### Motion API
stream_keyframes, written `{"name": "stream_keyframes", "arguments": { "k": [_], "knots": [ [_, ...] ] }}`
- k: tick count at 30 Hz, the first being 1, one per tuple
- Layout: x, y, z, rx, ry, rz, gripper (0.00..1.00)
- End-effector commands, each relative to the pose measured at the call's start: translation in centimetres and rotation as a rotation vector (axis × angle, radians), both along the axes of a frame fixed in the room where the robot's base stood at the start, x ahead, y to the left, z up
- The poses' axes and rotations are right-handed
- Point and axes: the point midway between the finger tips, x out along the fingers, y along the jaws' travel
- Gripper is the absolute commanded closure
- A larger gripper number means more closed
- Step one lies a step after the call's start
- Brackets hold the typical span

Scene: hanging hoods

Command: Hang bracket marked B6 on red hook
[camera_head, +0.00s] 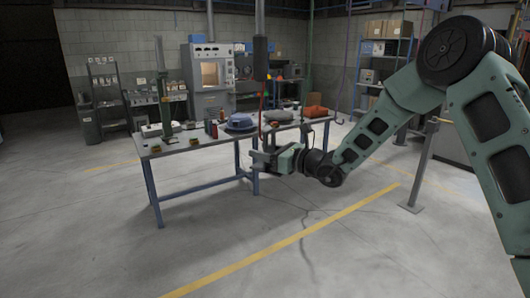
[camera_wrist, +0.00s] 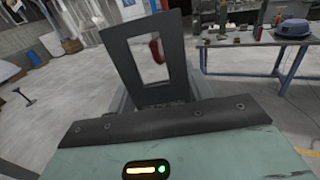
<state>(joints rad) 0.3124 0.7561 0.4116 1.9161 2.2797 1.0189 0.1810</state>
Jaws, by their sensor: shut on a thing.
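My gripper (camera_head: 262,160) is in front of the workbench, at the end of my outstretched arm. In the wrist view it is shut on a dark flat piece (camera_wrist: 123,70) with a rectangular opening, which looks like the bracket. The piece stands up from the jaws, slightly tilted. No B6 marking is readable, and the jaw tips are hidden behind the gripper's body. A small red thing (camera_wrist: 155,48), perhaps the red hook, shows through the opening. In the head view a thin red part (camera_head: 263,101) hangs above my gripper, under a dark hanging box (camera_head: 260,58). I cannot tell whether bracket and hook touch.
The workbench (camera_head: 180,149) stands behind my gripper. A post (camera_head: 418,170) stands to the right. The floor in front is clear, with a yellow line (camera_head: 290,240).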

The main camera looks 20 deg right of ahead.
Motion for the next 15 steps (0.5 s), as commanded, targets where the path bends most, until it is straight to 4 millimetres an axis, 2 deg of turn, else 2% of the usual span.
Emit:
{"name": "stream_keyframes", "arguments": {
  "k": [15],
  "knots": [
    [1.8,0.7,0.1,0.001,-0.004,0.002,0.86]
  ]
}}
